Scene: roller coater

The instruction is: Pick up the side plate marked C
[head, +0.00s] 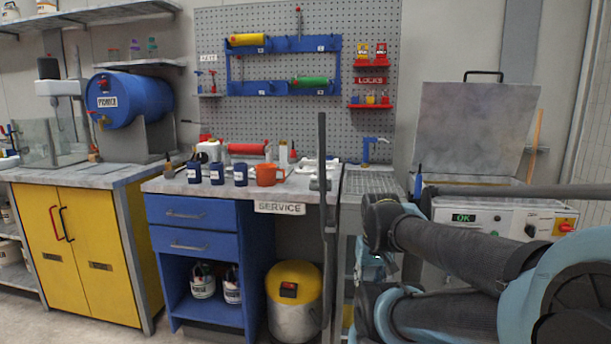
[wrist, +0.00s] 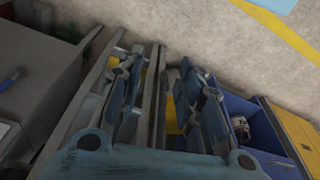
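I cannot make out a side plate marked C in either view; no letter C is legible. Small white tags sit on the blue wall rack (head: 287,88), too small to read. My gripper (wrist: 160,68) shows in the wrist view with its two blue-grey fingers well apart. Grey bars of a stand (wrist: 153,100) show between and beside the fingers; I cannot tell whether they touch. No held part can be seen in it. In the head view my gripper is mostly hidden, low behind my arm and the grey upright.
A service bench (head: 221,187) holds several dark blue cups and an orange mug (head: 270,175). A grey upright post (head: 322,150) stands at its right. A grey grated stand (head: 370,182) is beside it, then a lidded machine (head: 475,125). A yellow-topped bin (head: 294,290) stands below.

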